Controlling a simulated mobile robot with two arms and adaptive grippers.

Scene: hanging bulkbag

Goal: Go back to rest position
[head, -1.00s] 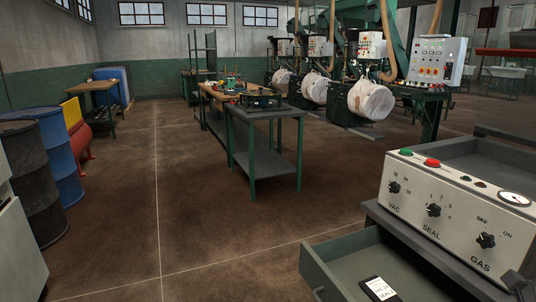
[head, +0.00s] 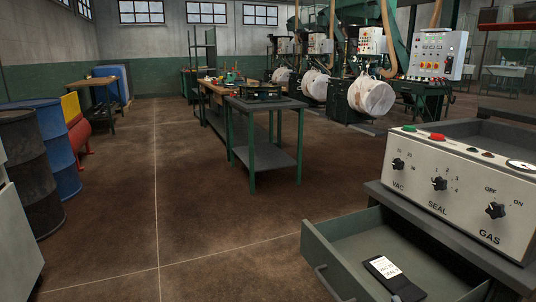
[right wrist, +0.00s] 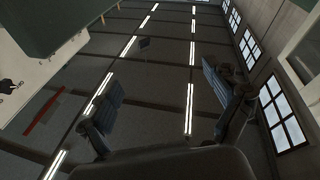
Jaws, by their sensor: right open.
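My right gripper (right wrist: 162,95) shows in the right wrist view with its two padded fingers spread wide and nothing between them. It points up toward the ceiling with its strip lights. It does not show in the head view. My left gripper is in neither current view.
A control box (head: 465,190) with VAC, SEAL and GAS knobs stands at the right. Below it, a green drawer (head: 335,250) is open, holding a black labelled item (head: 392,275). A green workbench (head: 265,135) stands ahead. Drums (head: 58,150) line the left. Floor between is clear.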

